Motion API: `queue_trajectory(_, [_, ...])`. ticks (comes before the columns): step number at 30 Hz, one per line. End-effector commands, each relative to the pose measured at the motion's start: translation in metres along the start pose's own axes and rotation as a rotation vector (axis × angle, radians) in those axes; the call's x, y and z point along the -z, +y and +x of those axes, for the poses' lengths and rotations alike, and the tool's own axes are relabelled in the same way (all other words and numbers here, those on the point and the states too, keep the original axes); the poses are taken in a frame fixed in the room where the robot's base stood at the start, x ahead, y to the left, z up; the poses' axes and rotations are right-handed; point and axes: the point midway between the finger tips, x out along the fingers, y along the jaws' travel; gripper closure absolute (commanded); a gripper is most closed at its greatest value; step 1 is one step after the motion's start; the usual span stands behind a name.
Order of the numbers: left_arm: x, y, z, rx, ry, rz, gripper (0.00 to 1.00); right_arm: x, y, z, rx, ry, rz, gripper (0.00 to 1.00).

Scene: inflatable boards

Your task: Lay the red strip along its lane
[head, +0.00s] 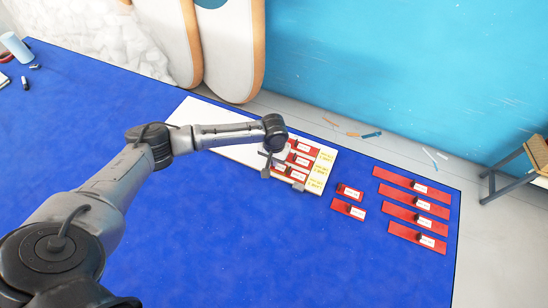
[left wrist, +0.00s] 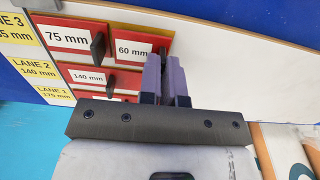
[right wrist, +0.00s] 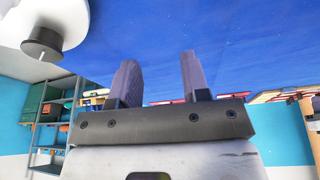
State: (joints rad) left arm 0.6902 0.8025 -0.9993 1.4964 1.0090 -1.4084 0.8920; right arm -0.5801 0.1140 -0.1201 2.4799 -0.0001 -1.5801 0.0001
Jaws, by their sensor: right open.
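The white lane board (head: 203,112) lies on the blue mat, with yellow lane labels (head: 320,170) at one end and several red strips (head: 302,147) on it. In the left wrist view, a red strip marked 75 mm (left wrist: 70,37) and one marked 60 mm (left wrist: 133,49) lie end to end beside the Lane 3 label. A 140 mm strip (left wrist: 89,77) lies by Lane 2. My left gripper (left wrist: 165,62) is closed around the dark knob of the 60 mm strip; its fingers hide part of the knob. My right gripper (right wrist: 157,75) is open and empty.
Two short red strips (head: 349,192) and several longer ones (head: 412,186) lie on the mat (head: 300,250) right of the board. Paddle boards (head: 235,50) stand behind. A stool (head: 537,155) is at the far right. The mat's front is clear.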

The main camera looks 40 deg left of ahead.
Motion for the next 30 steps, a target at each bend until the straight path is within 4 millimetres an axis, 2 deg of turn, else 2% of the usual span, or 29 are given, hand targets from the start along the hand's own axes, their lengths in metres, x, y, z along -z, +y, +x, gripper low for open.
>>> queue_trajectory(30, [0.0001,-0.0002,0.0015,-0.001,-0.001,0.000,1.00,0.0024,0.0016,-0.0080,-0.003,0.000,-0.004,0.57])
